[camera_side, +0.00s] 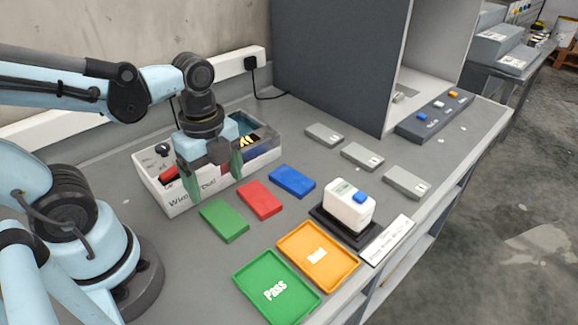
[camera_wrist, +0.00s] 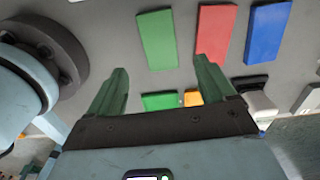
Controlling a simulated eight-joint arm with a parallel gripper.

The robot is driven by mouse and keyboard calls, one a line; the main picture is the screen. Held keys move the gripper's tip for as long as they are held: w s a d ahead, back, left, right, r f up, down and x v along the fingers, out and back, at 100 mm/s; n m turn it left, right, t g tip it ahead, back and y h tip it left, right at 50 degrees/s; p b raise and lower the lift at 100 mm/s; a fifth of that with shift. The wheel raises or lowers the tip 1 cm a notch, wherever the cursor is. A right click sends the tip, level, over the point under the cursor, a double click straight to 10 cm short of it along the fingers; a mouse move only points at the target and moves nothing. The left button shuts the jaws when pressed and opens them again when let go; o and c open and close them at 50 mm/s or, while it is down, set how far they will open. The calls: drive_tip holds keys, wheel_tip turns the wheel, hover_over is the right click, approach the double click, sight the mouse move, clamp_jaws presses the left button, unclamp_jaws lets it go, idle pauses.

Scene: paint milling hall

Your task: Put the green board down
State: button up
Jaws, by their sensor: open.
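The green board (camera_side: 224,221) lies flat on the grey bench, left of the red board (camera_side: 261,200) and the blue board (camera_side: 292,181). In the wrist view the green board (camera_wrist: 158,40) lies ahead of the fingers, with the red board (camera_wrist: 215,33) and blue board (camera_wrist: 267,32) to its right. My gripper (camera_side: 209,167) is open and empty, above the bench by the front of the white bin. Its green fingers are apart in the wrist view (camera_wrist: 162,88), with no board between them.
A white bin (camera_side: 180,202) with assorted items stands behind the boards. A green Pass tray (camera_side: 250,272) and an orange tray (camera_side: 300,278) lie in front. A white device (camera_side: 341,212) stands on a dark base to the right. Grey blocks (camera_side: 362,157) lie near the booth.

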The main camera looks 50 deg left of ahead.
drive_tip(key=w+r+n+t, duration=0.4)
drive_tip(key=w+n+t, duration=0.2)
drive_tip(key=n, duration=1)
drive_tip(key=shift+w+a+r+t, duration=0.2)
drive_tip(key=shift+w+a+t, duration=0.05)
drive_tip(key=shift+w+t, duration=0.05)
drive_tip(key=shift+o, duration=0.5)
drive_tip(key=shift+w+r+n+t, duration=0.15)
drive_tip(key=shift+w+n+t, duration=0.15)
drive_tip(key=shift+n, duration=0.5)
drive_tip(key=shift+s, duration=0.1)
